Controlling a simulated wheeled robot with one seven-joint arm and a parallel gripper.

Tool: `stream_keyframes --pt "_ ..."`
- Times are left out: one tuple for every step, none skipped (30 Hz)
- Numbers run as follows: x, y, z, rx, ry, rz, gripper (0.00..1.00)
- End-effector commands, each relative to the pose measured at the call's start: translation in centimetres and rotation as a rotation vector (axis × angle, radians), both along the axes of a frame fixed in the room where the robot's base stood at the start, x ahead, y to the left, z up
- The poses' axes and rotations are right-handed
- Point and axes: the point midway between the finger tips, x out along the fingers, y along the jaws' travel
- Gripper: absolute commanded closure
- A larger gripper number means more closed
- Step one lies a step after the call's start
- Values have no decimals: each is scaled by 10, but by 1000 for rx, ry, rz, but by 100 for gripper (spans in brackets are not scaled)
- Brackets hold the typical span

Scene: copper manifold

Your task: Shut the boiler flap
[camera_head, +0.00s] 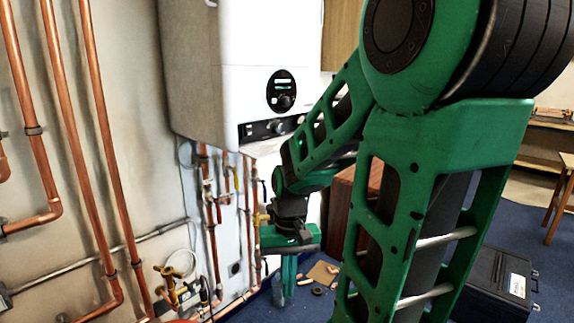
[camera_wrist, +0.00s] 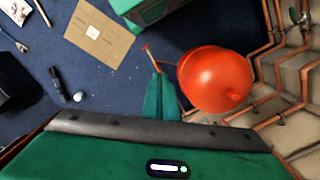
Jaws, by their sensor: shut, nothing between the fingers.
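The white boiler (camera_head: 245,60) hangs on the wall in the head view, with a round dark display on its front. A strip with a dark control panel and a knob (camera_head: 277,127) runs along its lower front edge. I cannot tell which part is the flap or how far it stands open; my arm covers the boiler's lower right. My gripper (camera_head: 288,280) hangs below the boiler, fingers pointing down, in front of the pipes. In the wrist view its green fingers (camera_wrist: 158,80) are together and empty, above the floor. The boiler is not in the wrist view.
Copper pipes (camera_head: 75,140) run down the wall at left, and valves (camera_head: 180,285) stand low beside them. An orange-red rounded vessel (camera_wrist: 215,80) shows close right of the fingers. Cardboard (camera_wrist: 75,35) lies on the blue floor. A black case (camera_head: 490,285) stands at right.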

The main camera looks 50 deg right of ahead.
Motion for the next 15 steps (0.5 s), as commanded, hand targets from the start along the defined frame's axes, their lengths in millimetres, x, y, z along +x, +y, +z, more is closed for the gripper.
stream_keyframes --pt "9 -1 -11 24 11 -19 100" --pt "15 0 -17 38 11 -27 100" --pt "23 1 -24 60 12 -40 100" --pt "28 3 -30 76 13 -51 100" --pt "34 4 -36 94 13 -61 100" --pt "41 6 -44 120 12 -77 100" --pt "47 7 -49 140 11 -87 100" --pt "52 9 -55 160 8 -100 100" --pt "59 11 -63 190 7 -118 100" --pt "65 13 -68 214 4 -130 100" --pt "70 15 -74 238 2 -145 100" --pt "77 18 -80 271 -3 -164 100" --pt "82 20 -85 298 -7 -181 100" --pt "88 23 -90 324 -13 -195 100" --pt "95 26 -96 361 -17 -218 100"
